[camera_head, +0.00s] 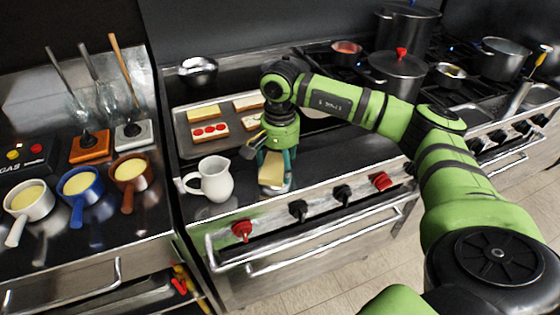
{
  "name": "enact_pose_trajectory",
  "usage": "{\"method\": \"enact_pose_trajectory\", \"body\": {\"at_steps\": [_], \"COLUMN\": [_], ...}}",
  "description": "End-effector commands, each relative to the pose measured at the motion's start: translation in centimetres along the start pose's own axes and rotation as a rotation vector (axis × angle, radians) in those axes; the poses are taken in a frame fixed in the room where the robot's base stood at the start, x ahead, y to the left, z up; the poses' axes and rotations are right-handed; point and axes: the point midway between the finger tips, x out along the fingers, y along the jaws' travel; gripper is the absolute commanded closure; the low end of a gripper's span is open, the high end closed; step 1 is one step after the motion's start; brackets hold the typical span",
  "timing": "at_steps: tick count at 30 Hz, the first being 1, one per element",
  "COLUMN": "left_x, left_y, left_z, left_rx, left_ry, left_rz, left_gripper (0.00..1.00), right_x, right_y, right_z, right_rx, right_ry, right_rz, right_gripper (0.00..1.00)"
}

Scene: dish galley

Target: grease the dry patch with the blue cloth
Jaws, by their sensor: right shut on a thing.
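My right gripper (274,170) reaches down over the front of the steel cooktop, its fingers shut on a pale yellow block (272,169). A small light grey piece shows under the block; I cannot tell what it is or whether they touch. I cannot make out a blue cloth or a dry patch in this view; the gripper and arm hide part of the surface. My left gripper is not in view.
A white jug (212,180) stands close left of the gripper. Behind is a baking tray (184,140) with bread slices. Small white, blue (82,186) and brown pans with yellow contents stand at left. Pots (397,72) crowd the back right. Knobs line the front edge.

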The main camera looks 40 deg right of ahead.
Motion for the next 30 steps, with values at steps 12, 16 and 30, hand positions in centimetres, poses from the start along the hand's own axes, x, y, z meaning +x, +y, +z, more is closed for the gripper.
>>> {"method": "enact_pose_trajectory", "body": {"at_steps": [12,16,30], "left_x": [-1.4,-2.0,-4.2], "left_y": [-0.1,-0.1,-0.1], "left_z": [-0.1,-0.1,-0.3], "left_rx": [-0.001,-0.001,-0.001], "left_ry": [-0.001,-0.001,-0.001], "left_rz": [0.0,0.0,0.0], "left_gripper": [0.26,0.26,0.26], "right_x": [-2.2,-3.2,-6.9], "right_y": [0.0,0.0,0.0], "right_z": [0.1,0.0,0.0], "right_rx": [-0.001,-0.001,-0.001], "right_ry": [-0.001,-0.001,-0.001], "right_rz": [0.002,0.001,0.0], "right_gripper": [0.45,0.45,0.45]}}
